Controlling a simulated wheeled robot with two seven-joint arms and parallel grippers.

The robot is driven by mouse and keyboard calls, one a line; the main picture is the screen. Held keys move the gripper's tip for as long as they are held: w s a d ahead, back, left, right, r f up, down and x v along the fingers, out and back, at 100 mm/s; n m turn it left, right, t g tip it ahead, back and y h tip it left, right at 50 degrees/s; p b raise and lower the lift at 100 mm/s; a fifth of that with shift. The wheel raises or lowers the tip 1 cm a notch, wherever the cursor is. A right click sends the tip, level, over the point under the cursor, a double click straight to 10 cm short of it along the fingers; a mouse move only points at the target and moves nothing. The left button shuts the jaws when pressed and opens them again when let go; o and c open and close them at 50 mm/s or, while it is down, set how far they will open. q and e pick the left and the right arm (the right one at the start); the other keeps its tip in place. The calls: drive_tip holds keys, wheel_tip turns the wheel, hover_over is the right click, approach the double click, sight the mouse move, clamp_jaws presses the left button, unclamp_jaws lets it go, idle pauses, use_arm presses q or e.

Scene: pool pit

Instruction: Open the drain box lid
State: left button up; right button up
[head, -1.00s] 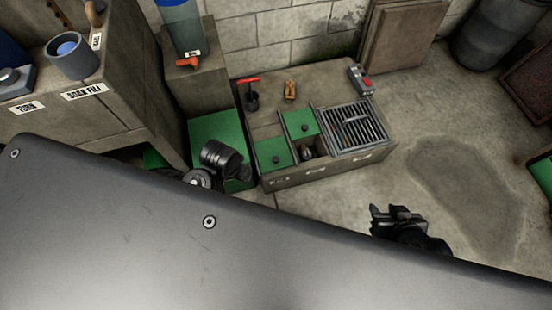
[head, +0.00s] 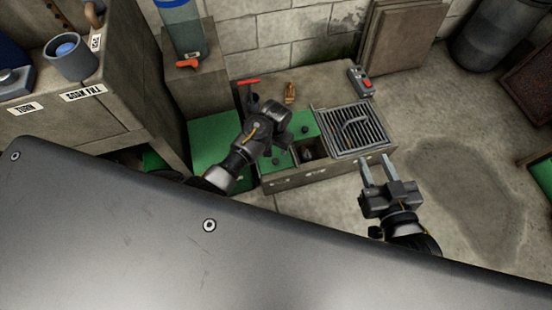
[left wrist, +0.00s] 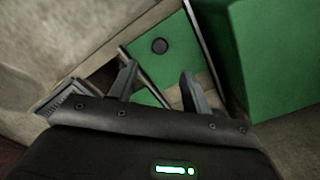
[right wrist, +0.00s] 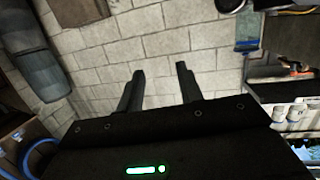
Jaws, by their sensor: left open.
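The concrete drain box (head: 315,176) stands low by the block wall in the head view. A slatted metal grate lid (head: 372,138) with a raised handle (head: 354,130) covers its right part. Green panels (head: 304,121) with black knobs cover compartments to its left; one panel and its knob (left wrist: 160,46) also show in the left wrist view. My left gripper (head: 278,125) is over the left part of the box, its fingers open above the green panels and holding nothing. My right gripper (head: 377,165) is open and empty, by the box's front right corner.
A red-handled tool (head: 248,81), a small brown item (head: 290,93) and a grey box with a red button (head: 361,82) are at the back of the drain box. A bench (head: 110,112) is at the left.

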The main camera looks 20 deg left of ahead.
use_arm(q)
drive_tip(key=b, duration=0.2)
hover_over(275, 161)
wheel_tip(275, 161, down, 5)
drive_tip(key=shift+w+d+r, duration=0.1)
drive_tip(key=shift+r, duration=0.05)
wheel_tip(275, 161, down, 4)
drive_tip(key=shift+f+b, duration=0.1)
drive_tip(key=shift+b, duration=0.9)
drive_tip(key=shift+f, duration=0.5)
use_arm(e)
wheel_tip(275, 161, up, 11)
drive_tip(key=s+t+y, duration=0.2)
drive_tip(key=t+y, duration=0.3)
drive_tip(key=t, duration=0.3)
drive_tip(key=shift+a+n+t, duration=0.25)
drive_tip(key=shift+n+t, duration=0.05)
drive_tip(key=shift+n, duration=0.1)
use_arm(q)
clamp_jaws()
